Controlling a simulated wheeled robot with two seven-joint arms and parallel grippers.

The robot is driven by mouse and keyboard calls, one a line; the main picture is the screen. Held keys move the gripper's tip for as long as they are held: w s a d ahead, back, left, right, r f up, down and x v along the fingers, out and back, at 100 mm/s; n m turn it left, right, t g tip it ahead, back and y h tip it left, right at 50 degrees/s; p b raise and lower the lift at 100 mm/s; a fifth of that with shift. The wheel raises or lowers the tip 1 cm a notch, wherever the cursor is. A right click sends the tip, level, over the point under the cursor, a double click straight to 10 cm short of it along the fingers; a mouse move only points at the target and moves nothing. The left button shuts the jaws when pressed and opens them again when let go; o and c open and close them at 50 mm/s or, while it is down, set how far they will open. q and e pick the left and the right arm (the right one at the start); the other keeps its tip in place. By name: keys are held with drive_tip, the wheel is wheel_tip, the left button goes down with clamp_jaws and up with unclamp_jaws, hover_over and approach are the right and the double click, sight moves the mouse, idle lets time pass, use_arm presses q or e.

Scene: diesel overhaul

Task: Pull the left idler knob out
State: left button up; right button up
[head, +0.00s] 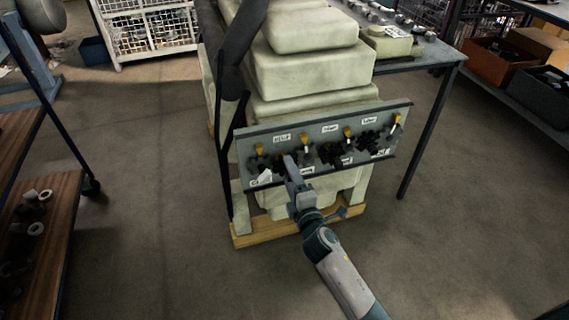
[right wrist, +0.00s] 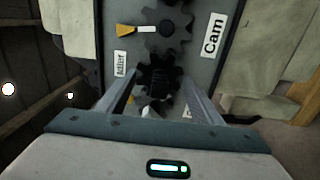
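A grey panel (head: 225,181) carries a row of dark gears, white labels and yellow pointers on the front of the pale engine. In the right wrist view a dark toothed gear (right wrist: 160,72) sits beside the label "Idler" (right wrist: 121,63). Its knob is dark and hard to tell from the gear. My right gripper (head: 289,163) is at the left part of the panel. In the right wrist view its two fingers (right wrist: 160,88) stand apart on either side of the gear's near part; contact is not clear. My left gripper is not in view.
The "Cam" label (right wrist: 213,34) and another gear (right wrist: 166,22) with a yellow pointer (right wrist: 126,30) are close to the fingers. A wooden base (head: 270,236) is under the engine. A metal table (head: 430,60) stands behind right, a wooden shelf (head: 50,225) at left. Floor between is clear.

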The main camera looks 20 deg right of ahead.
idle(0.3)
use_arm(q)
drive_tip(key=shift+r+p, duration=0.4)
drive_tip(key=shift+p, duration=0.1)
use_arm(e)
drive_tip(key=s, duration=0.7)
drive_tip(key=shift+d, duration=0.1)
drive_tip(key=s+f+m+g+p, duration=0.1)
drive_tip(key=s+f+m+g, duration=0.4)
drive_tip(key=f, duration=0.7)
drive_tip(key=s+f+m+g+p, duration=0.25)
drive_tip(key=s+f, duration=0.45)
drive_tip(key=f, duration=0.5)
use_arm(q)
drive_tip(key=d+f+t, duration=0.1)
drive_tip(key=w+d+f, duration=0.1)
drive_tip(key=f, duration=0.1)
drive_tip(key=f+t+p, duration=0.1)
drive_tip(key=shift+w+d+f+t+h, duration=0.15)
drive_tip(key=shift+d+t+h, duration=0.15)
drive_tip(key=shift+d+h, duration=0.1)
use_arm(e)
drive_tip(key=s+f+m+g, duration=0.5)
drive_tip(key=s+f+m, duration=0.3)
drive_tip(key=s+f, duration=0.8)
drive_tip(key=s, duration=0.4)
drive_tip(key=shift+s+m+y, duration=0.15)
drive_tip(key=shift+m+y, duration=0.15)
drive_tip(key=shift+m, duration=0.05)
